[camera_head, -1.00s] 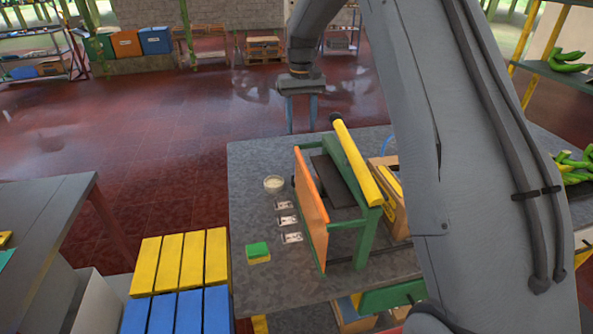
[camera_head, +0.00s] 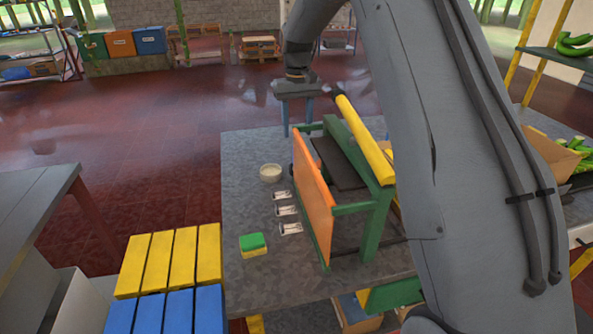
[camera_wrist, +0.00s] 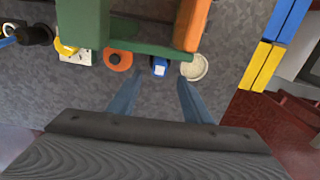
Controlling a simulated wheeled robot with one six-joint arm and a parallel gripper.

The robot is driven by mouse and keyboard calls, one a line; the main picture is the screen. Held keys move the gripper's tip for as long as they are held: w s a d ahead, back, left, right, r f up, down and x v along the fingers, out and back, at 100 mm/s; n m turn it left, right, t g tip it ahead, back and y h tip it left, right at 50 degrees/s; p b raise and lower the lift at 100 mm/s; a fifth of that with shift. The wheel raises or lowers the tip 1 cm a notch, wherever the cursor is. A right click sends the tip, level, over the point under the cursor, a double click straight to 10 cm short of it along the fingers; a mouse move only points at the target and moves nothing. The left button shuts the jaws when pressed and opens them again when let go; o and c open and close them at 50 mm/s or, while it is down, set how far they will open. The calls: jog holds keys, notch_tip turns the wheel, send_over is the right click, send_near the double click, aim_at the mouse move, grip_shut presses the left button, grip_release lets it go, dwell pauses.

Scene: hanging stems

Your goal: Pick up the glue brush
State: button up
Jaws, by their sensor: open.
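I cannot pick out a glue brush for certain. In the wrist view a small blue object with a white patch (camera_wrist: 159,67) lies between an orange disc (camera_wrist: 118,60) and a round pale bowl (camera_wrist: 193,67). I cannot tell whether it is the brush. The bowl also stands on the grey table in the head view (camera_head: 271,173). My gripper (camera_head: 298,130) is open and empty, with its blue fingers pointing down near the table's far edge. In the wrist view its fingertips (camera_wrist: 155,82) are spread on either side of the blue object, seemingly apart from it.
A green frame (camera_head: 352,208) with an orange board (camera_head: 313,200) and a yellow bar (camera_head: 365,140) stands on the table (camera_head: 245,200). Several small cards and a green-yellow sponge (camera_head: 252,244) lie left of it. Yellow and blue blocks (camera_head: 170,258) are at front left.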

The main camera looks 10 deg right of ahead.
jog(key=shift+w+f+p, duration=0.15)
jog(key=shift+f+p, duration=0.7)
jog(key=shift+f, duration=1.35)
jog(key=shift+w+f+p, duration=0.1)
jog(key=shift+f+p, duration=0.75)
jog(key=shift+f, duration=1.3)
grip_shut()
jog(key=shift+r, duration=0.15)
notch_tip(320, 180, up, 18)
jog(key=b, duration=0.6)
